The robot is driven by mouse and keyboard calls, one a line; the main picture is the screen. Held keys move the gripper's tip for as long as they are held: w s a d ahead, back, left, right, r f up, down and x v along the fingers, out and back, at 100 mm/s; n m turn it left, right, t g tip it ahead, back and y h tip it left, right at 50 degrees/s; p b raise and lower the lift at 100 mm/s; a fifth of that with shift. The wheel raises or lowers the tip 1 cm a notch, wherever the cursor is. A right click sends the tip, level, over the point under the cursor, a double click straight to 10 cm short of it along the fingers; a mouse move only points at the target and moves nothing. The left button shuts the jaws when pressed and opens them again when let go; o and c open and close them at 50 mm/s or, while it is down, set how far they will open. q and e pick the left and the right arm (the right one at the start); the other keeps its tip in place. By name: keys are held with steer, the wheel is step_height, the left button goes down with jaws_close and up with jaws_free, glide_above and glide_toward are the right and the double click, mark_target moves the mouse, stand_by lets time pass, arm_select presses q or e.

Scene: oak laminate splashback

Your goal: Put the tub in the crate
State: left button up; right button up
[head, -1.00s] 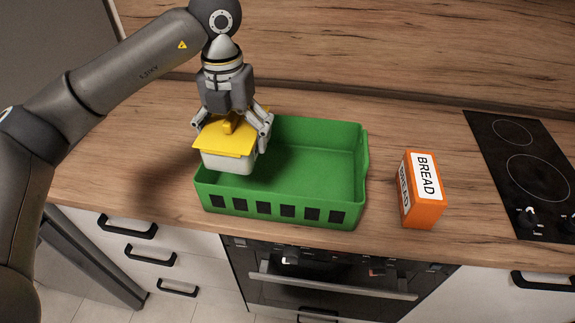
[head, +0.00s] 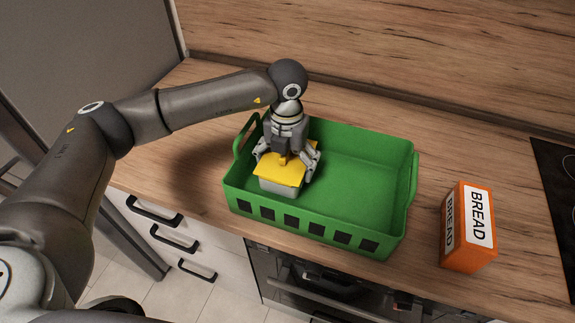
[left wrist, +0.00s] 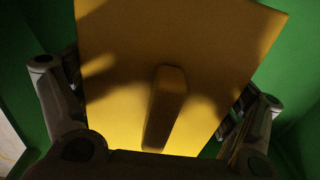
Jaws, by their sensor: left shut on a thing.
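The tub is a pale grey box (head: 279,187) with a yellow lid (head: 280,171) that has a raised bar on top. In the head view it is inside the left end of the green crate (head: 372,183). I cannot tell whether its base touches the crate floor. My left gripper (head: 287,162) points down over the lid and is shut on the tub. In the left wrist view the lid (left wrist: 125,60) fills the middle, with a finger at each side and its bar (left wrist: 165,105) between them. My right gripper is not in view.
An orange bread box (head: 468,228) stands on the wooden counter right of the crate. A black hob (head: 555,185) is at the far right. The crate's middle and right are empty. The splashback rises behind.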

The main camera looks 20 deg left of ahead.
arm_select(q)
steer(key=shift+f, duration=0.95)
steer(key=o, duration=0.9)
steer(key=shift+o, duration=0.7)
steer(key=shift+s, duration=0.1)
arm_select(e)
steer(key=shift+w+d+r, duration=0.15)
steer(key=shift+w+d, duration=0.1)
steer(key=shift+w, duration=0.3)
